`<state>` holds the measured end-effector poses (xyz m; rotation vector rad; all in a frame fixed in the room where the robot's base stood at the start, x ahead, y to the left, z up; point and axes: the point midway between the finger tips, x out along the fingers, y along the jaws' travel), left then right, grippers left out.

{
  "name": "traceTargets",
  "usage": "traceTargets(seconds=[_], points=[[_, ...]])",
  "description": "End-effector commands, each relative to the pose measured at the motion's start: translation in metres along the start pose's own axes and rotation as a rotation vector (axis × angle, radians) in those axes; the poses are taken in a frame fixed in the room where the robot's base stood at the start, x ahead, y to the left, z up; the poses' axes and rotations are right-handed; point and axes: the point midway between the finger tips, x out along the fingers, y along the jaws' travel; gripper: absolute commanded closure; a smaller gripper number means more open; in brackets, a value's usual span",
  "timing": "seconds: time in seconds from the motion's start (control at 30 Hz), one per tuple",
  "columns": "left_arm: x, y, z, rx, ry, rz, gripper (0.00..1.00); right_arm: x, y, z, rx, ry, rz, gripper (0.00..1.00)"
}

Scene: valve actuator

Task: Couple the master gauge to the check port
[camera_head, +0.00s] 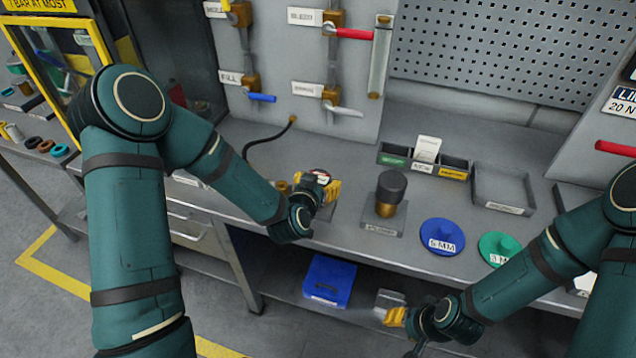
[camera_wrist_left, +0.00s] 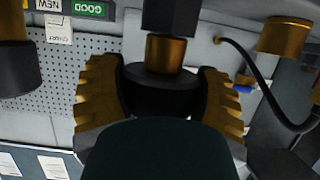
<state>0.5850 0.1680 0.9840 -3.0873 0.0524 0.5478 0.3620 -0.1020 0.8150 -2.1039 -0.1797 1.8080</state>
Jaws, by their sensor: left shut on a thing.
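My left gripper (camera_head: 322,190) is over the front of the bench, shut on a round gauge (camera_head: 320,174) that I take to be the master gauge. In the left wrist view the gripper (camera_wrist_left: 160,95) has its fingers on both sides of the gauge's dark round body (camera_wrist_left: 160,92). Its brass stem (camera_wrist_left: 165,55) meets a dark part (camera_wrist_left: 168,15); I cannot tell whether they are joined. A brass fitting (camera_head: 282,187), possibly the check port, is just left of the gripper, partly hidden by my arm. My right gripper (camera_head: 395,316) is low, before the bench; its fingers are unclear.
A black-topped brass piece (camera_head: 388,188) stands right of the left gripper. Blue (camera_head: 442,237) and green (camera_head: 498,247) discs, labelled bins (camera_head: 425,160) and an empty tray (camera_head: 503,188) are farther right. A black hose (camera_head: 262,139) curves from the panel. A blue box (camera_head: 330,281) lies below.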

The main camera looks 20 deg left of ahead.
Motion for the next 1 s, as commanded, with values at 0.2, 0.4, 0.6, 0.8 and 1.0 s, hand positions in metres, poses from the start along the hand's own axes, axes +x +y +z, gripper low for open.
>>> traceTargets(seconds=[0.2, 0.4, 0.6, 0.8, 1.0], points=[[-0.009, 0.000, -0.028, 0.003, 0.008, 0.001, 0.75, -0.004, -0.002, -0.002, 0.001, 0.003, 0.000, 0.53], [-0.022, 0.000, -0.065, 0.002, 0.009, 0.000, 0.75, -0.009, -0.003, -0.004, 0.002, 0.008, 0.001, 0.53], [-0.031, -0.002, -0.088, 0.002, 0.008, 0.000, 0.75, -0.010, -0.004, -0.005, 0.003, 0.011, 0.001, 0.53], [-0.027, -0.039, -0.091, -0.001, 0.026, 0.003, 0.75, 0.005, 0.002, 0.001, 0.000, -0.001, 0.000, 0.53], [-0.028, -0.085, -0.087, 0.000, 0.024, 0.003, 0.75, 0.018, 0.007, 0.009, -0.005, -0.017, -0.002, 0.53]])
